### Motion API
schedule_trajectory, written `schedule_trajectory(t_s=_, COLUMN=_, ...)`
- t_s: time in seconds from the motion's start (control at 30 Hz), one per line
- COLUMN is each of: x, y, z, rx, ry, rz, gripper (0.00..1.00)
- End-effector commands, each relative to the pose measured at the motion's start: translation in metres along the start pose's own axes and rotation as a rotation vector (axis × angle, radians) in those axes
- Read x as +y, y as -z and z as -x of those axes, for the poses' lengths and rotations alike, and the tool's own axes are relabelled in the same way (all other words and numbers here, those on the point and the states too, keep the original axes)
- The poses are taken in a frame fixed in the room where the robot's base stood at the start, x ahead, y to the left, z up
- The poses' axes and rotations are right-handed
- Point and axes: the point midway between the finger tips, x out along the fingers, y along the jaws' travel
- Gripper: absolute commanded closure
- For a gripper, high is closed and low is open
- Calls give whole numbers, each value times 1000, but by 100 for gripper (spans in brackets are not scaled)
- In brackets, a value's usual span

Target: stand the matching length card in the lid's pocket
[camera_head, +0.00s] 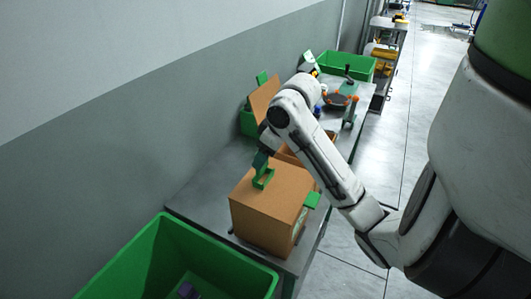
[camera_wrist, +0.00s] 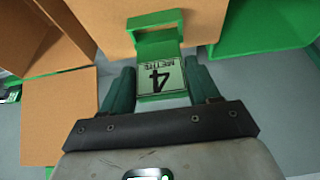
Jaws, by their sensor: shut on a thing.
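The length card (camera_wrist: 158,78) is pale green with a dark "4" and "METRE", upside down in the wrist view. My gripper (camera_wrist: 160,90) is shut on it, one teal finger at each side edge. In the head view my gripper (camera_head: 261,163) is low over the top of a closed cardboard box (camera_head: 262,217). A green bracket-like pocket (camera_wrist: 155,36) stands on the brown lid just beyond the card; it also shows in the head view (camera_head: 265,181). The card's far end meets or overlaps the pocket in the wrist view. I cannot tell whether it is inside.
The box stands on a grey bench (camera_head: 205,190) along the wall. A green tab (camera_head: 312,200) sits at its right edge. A large green bin (camera_head: 165,255) is in front. Behind are an open carton (camera_head: 265,97), a clamp-like tool (camera_head: 349,110) and another green bin (camera_head: 345,66).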

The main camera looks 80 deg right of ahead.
Motion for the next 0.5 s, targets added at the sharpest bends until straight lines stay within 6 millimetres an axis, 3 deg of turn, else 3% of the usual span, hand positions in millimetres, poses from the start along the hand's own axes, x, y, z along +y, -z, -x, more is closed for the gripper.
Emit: schedule_trajectory(t_s=0.5, x=0, y=-12, z=-31, rx=2, ry=0, rz=0, gripper=68)
